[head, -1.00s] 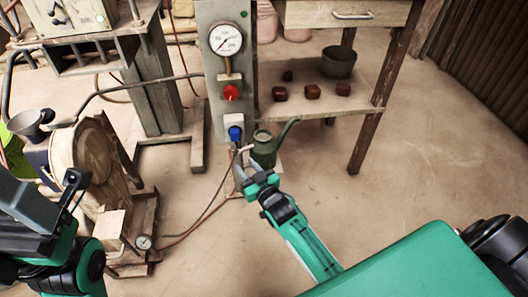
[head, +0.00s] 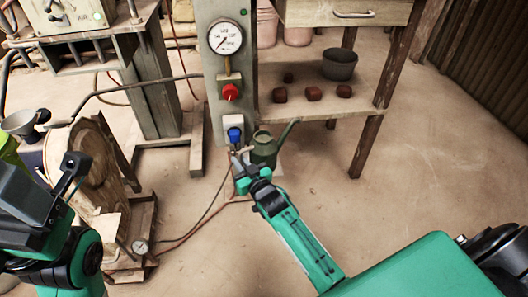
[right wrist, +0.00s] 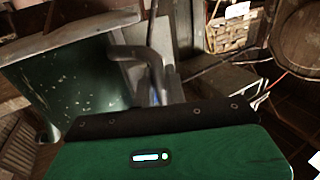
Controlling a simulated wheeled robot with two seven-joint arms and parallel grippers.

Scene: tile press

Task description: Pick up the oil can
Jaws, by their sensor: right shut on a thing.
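The oil can (head: 264,150) is dark green with a long thin spout slanting up to the right. It stands upright beside the grey gauge post in the head view. In the right wrist view its speckled green body (right wrist: 65,85) fills the left side, with a bent grey handle (right wrist: 140,58) on its near side. My right gripper (head: 242,161) is at the can's left side, shut on its handle; the dark gripper edge hides part of the grip in the wrist view.
The post carries a dial gauge (head: 225,38), a red knob (head: 231,91) and a blue knob (head: 235,134) just above my right gripper. A wooden table (head: 372,125) with a grey pot (head: 339,63) on its shelf stands right of the can. Hoses lie on the floor; the front right floor is clear.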

